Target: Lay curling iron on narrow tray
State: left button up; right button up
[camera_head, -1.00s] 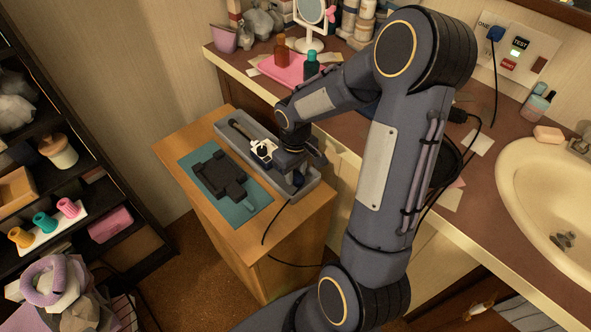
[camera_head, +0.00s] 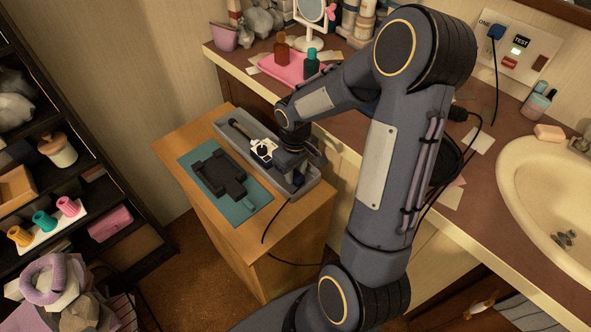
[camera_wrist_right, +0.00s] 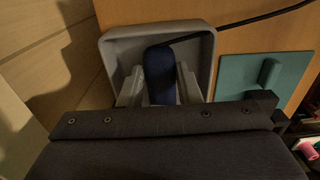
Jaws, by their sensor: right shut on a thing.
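The narrow tray (camera_head: 300,188) is a long grey tray on a small wooden cabinet. The curling iron (camera_head: 238,127) lies lengthwise within the tray outline; its dark far end shows at the tray's far end. In the right wrist view its dark blue handle (camera_wrist_right: 160,75) is between the fingers, inside the tray walls (camera_wrist_right: 205,60). My right gripper (camera_wrist_right: 160,90) is shut on the handle, low at the tray; in the head view the gripper (camera_head: 290,170) partly hides the iron's middle. I cannot tell whether the iron touches the tray floor. My left gripper is not in view.
A black cord (camera_head: 270,224) hangs over the cabinet (camera_head: 285,235) edge. The counter (camera_head: 420,185) and sink (camera_head: 555,205) are to the right, a shelf (camera_head: 95,195) to the left.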

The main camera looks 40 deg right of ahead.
jog(key=shift+f, duration=0.1)
dwell(0.7)
jog(key=o, duration=1.2)
jog(key=shift+r+p, duration=0.65)
jog(key=shift+r, duration=3.25)
jog(key=shift+r, duration=0.15)
jog(key=s+a+r+m+t+y+p, duration=0.1)
jog(key=s+a+r+t+p, duration=0.1)
jog(key=s+a+r+p, duration=0.1)
jog(key=s+a+r+m+t+y+p, duration=0.1)
jog(key=s+a+r+p, duration=0.3)
jog(key=s+r, duration=0.3)
jog(key=s+a+r+t+y+p, duration=0.1)
jog(key=s+a+r+p, duration=0.3)
jog(key=r, duration=0.6)
jog(key=shift+s+a+m+t+y, duration=0.4)
jog(key=shift+s+a+t, duration=0.25)
jog(key=shift+s+t, duration=0.15)
